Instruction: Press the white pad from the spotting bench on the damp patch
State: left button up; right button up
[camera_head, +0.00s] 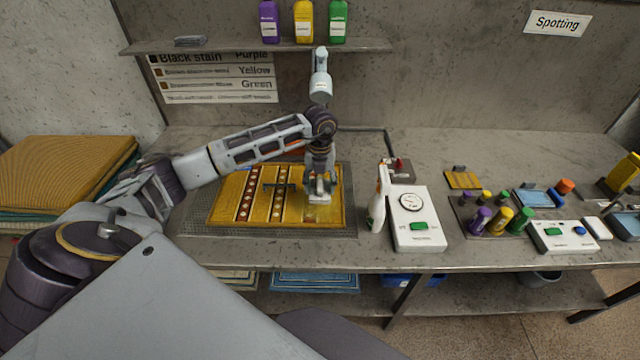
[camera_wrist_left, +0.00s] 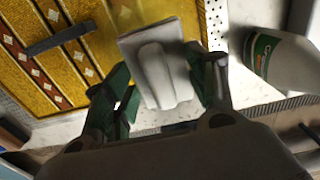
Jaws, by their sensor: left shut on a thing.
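My left gripper (camera_head: 318,190) is shut on the white pad (camera_wrist_left: 158,65) by its raised grip, with a finger on each side in the left wrist view. The pad is over the right part of the yellow patterned rug (camera_head: 232,206), which lies on a perforated tray (camera_head: 352,222). The rug also shows in the left wrist view (camera_wrist_left: 75,75). I cannot tell whether the pad touches the rug. The damp patch cannot be made out clearly; the gripper and pad cover part of that area. My right gripper is not in view.
A white spray bottle (camera_head: 378,200) stands close to the right of the rug, beside a white dial unit (camera_head: 417,222). A dark bar (camera_head: 280,186) lies on the rug. The spotting bench with coloured bottles (camera_head: 499,220) is further right. A lamp-like fitting (camera_head: 320,85) hangs behind the gripper.

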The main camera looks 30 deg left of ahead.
pick_arm(q)
jog(key=shift+f, duration=0.1)
jog(key=b, duration=0.4)
send_over(320, 208)
jog(key=shift+w+a+f, duration=0.1)
jog(key=shift+f, duration=1.3)
jog(key=shift+w+a+f, duration=0.1)
jog(key=shift+f, duration=1.3)
jog(key=shift+f, duration=0.6)
jog(key=shift+s+d+f, duration=0.15)
jog(key=shift+s+f, duration=0.1)
jog(key=shift+f, duration=0.05)
dwell(1.2)
jog(key=shift+w+r, duration=0.15)
jog(key=shift+r, duration=0.65)
jog(key=shift+w+r+p, duration=0.1)
jog(key=shift+r+p, duration=1.75)
jog(key=shift+r, duration=1.1)
